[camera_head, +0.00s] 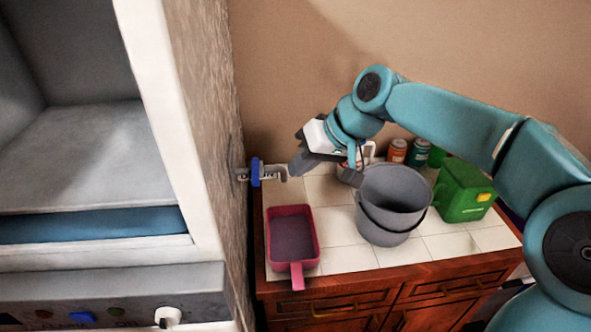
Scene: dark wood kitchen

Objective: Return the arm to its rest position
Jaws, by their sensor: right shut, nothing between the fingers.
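My right arm (440,115) is teal and reaches in from the right, over the tiled counter. It is bent at the elbow and its wrist hangs above the back of the counter. My right gripper (299,164) is shut and empty. It points down and to the left, close to a grey fitting with a blue part (256,172) at the wall side. I cannot tell whether they touch. My left gripper is not in view.
A grey bucket (388,215) stands below my right forearm, with a green container (462,192) to its right. Small jars (397,151) stand behind. A pink-rimmed pan (292,238) lies at the counter's left. A white cabinet-like unit (165,85) fills the left side.

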